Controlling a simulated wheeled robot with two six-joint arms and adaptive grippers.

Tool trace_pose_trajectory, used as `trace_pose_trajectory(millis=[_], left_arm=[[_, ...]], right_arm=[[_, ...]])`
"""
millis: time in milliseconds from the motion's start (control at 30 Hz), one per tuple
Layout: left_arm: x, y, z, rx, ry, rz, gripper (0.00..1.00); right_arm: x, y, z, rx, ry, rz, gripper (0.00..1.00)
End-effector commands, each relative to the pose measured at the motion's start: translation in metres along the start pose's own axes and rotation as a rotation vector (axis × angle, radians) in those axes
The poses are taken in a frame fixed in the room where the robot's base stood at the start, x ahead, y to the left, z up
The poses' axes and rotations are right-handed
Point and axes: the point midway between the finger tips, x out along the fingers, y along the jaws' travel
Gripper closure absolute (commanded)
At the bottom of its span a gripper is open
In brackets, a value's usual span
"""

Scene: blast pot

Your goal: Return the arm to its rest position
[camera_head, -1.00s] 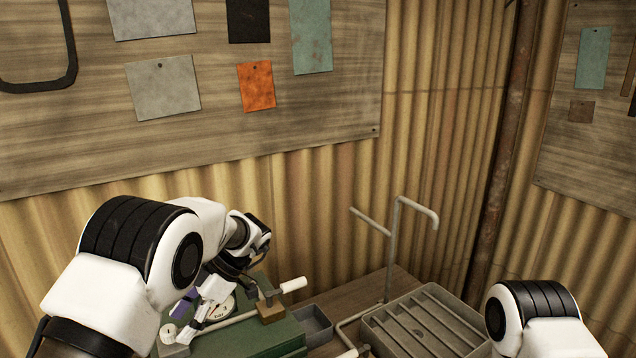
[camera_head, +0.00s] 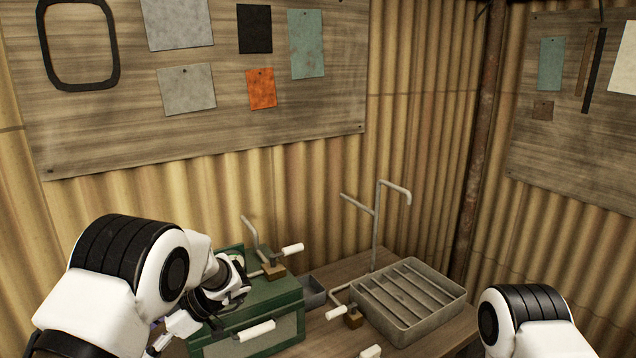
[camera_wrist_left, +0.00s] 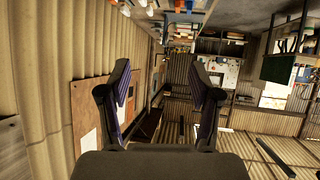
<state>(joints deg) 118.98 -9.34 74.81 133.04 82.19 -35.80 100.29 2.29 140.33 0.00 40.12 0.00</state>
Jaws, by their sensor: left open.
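My left arm (camera_head: 125,270) comes in from the left of the head view and bends in front of the green box (camera_head: 262,304). Its forearm covers the left part of the box, and the gripper is mostly hidden behind the arm. In the left wrist view my left gripper (camera_wrist_left: 162,75) has its two dark fingers spread wide, with nothing between them. That view looks across the room, not at the bench. My right arm (camera_head: 528,318) shows only as a white and black joint at the lower right; its gripper is out of view.
White-handled levers (camera_head: 292,249) stand on and beside the box. A grey slatted tray (camera_head: 455,303) sits to its right, with an upright bent pipe (camera_head: 377,225) behind. A small grey bin (camera_head: 313,288) lies between. A corrugated wall (camera_head: 425,130) closes the back.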

Motion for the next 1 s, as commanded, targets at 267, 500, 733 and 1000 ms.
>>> trace_pose_trajectory(millis=[267, 500, 733, 1000], left_arm=[[0.071, 0.013, 0.013, 0.225, 0.191, 0.293, 0.36], [0.140, -0.031, 0.108, 0.796, 0.108, 0.721, 0.36], [0.167, -0.184, 0.193, 1.354, -0.308, 0.923, 0.36], [0.164, -0.329, 0.198, 1.695, -0.706, 0.937, 0.36]], right_arm=[[0.000, 0.000, 0.001, 0.000, -0.002, 0.000, 0.60], [0.000, 0.000, 0.001, 0.000, -0.002, 0.000, 0.60], [0.000, 0.000, 0.001, 0.000, -0.001, 0.000, 0.60], [0.000, 0.000, 0.001, 0.000, -0.002, 0.000, 0.60]])
